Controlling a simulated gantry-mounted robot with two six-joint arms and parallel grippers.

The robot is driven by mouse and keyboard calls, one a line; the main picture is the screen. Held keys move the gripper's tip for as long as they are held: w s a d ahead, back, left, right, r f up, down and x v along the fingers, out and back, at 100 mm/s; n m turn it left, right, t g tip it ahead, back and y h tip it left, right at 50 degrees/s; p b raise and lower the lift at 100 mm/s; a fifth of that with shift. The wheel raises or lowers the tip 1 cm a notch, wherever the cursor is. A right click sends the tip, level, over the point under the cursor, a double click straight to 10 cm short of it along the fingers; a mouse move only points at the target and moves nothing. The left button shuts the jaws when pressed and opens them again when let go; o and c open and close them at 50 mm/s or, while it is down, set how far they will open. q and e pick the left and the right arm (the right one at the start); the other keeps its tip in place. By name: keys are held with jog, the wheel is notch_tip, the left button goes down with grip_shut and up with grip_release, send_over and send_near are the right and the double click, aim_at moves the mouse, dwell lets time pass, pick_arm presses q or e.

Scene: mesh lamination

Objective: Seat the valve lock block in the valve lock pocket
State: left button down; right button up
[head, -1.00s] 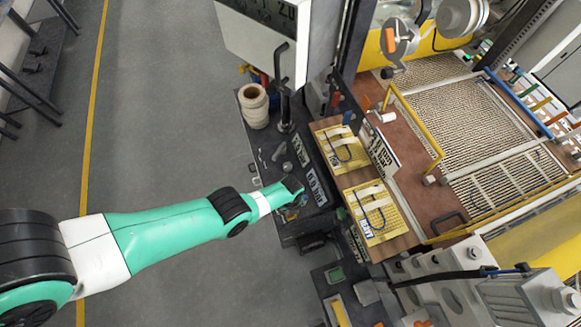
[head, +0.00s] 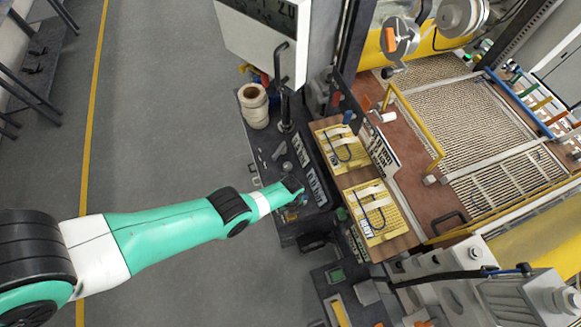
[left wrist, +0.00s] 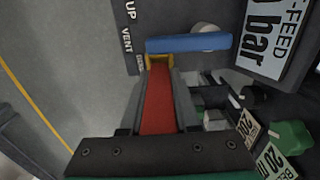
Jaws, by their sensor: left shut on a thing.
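My left gripper (head: 297,190) is over the dark panel beside the wooden board in the head view. In the left wrist view the left gripper (left wrist: 158,85) is shut on a long red block (left wrist: 157,112), which I take to be the valve lock block. The block points away from the wrist. Its far end meets a small yellow bracket (left wrist: 158,60) under a blue bar (left wrist: 188,43). The bracket may be the valve lock pocket. I cannot tell whether the block's end is inside it or just in front. My right gripper is not in view.
A dark control panel (head: 268,150) carries white labels and small fittings. A green knob (left wrist: 291,137) and a label reading "bar" (left wrist: 270,42) are to the right in the wrist view. A twine spool (head: 254,105) stands at the panel's back. Open floor lies left.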

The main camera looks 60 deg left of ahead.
pick_arm(q)
jog(key=shift+f+b, duration=1.1)
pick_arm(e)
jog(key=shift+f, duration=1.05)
pick_arm(q)
jog(key=c, duration=0.6)
grip_release()
jog(key=shift+s, duration=0.1)
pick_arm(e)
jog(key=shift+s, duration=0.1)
pick_arm(q)
jog(key=shift+o, duration=0.2)
